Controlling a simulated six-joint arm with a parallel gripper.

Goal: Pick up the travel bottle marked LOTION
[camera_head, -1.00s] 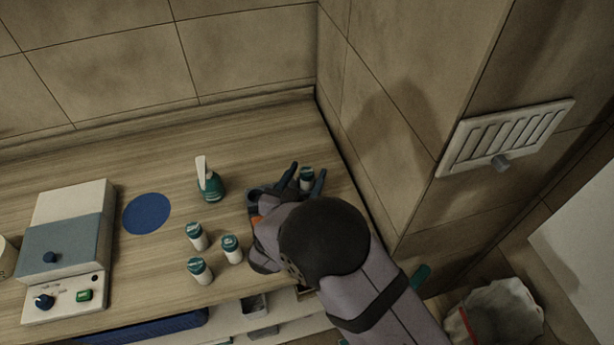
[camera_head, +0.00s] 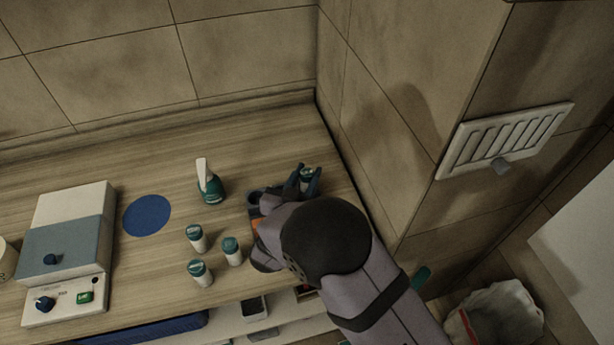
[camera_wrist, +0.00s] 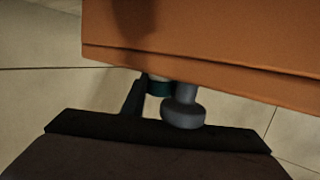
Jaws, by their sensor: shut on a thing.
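My gripper (camera_head: 308,184) is near the back right of the counter. Its dark fingers are shut on a small bottle with a teal cap (camera_head: 306,174). In the wrist view a teal and white bit of this bottle (camera_wrist: 158,86) shows, mostly hidden. Its marking cannot be read. Three similar white bottles with teal caps stand upright to the left: one (camera_head: 197,239), one (camera_head: 232,252) and one (camera_head: 199,273). Their markings are too small to read.
A blue disc (camera_head: 147,214) and a grey-blue device (camera_head: 62,250) are at left. The wall corner is close to my gripper's right. The counter's back left is clear.

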